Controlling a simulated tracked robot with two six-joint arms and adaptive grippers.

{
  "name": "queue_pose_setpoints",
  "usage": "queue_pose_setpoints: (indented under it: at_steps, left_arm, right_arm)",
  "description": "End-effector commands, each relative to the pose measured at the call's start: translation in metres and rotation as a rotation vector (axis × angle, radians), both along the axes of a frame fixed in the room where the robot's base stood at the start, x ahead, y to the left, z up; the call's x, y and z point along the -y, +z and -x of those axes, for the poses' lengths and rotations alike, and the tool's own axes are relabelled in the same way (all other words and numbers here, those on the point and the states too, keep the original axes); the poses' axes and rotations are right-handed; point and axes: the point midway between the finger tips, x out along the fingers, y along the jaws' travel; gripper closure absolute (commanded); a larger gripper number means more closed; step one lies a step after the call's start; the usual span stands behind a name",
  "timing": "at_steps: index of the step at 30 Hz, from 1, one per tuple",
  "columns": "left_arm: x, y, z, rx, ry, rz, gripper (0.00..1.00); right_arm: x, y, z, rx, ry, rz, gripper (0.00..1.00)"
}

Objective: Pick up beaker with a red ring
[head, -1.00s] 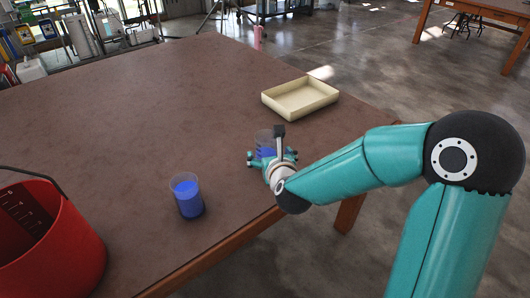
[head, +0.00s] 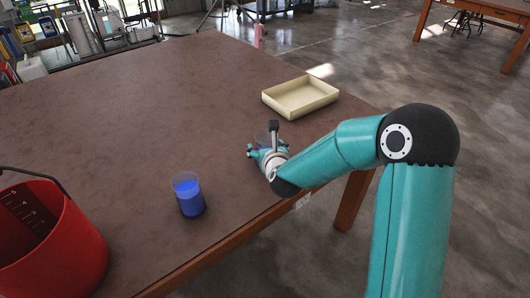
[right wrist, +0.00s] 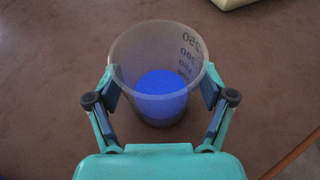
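A clear beaker (right wrist: 165,100) with dark graduation marks and blue contents stands between the fingers of my right gripper (right wrist: 161,90) in the right wrist view. The fingers are open, one on each side, close to its walls; contact is not clear. In the head view, my right gripper (head: 264,152) largely hides this beaker. A second beaker (head: 188,196) with blue contents stands upright on the table, left of and nearer than the gripper. I see no red ring on either beaker. My left gripper is out of view.
A shallow cream tray (head: 300,97) lies on the brown table (head: 130,130) beyond my right gripper, near the right edge. A red bucket (head: 50,250) with a dark handle is at the lower left. The middle and far left of the table are clear.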

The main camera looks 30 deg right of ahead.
Motion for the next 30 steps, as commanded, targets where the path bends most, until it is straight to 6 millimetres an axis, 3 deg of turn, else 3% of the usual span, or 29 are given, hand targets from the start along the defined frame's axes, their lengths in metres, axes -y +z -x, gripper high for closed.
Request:
queue_pose_setpoints:
  at_steps: [1,9,22,26,30]
  left_arm:
    - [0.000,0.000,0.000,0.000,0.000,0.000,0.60]
    - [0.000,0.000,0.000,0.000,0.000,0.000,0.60]
    - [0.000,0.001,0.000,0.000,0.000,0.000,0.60]
    - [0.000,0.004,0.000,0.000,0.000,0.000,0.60]
    - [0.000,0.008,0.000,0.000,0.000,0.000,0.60]
  right_arm:
    - [0.000,0.000,0.000,0.000,0.000,0.000,0.34]
    - [0.000,0.000,0.000,0.000,0.000,0.000,0.78]
    - [0.000,0.009,0.000,0.003,0.000,0.000,0.78]
    - [-0.001,0.024,-0.001,0.005,0.000,0.001,0.78]
    - [0.000,0.050,-0.001,0.008,-0.001,0.001,0.78]
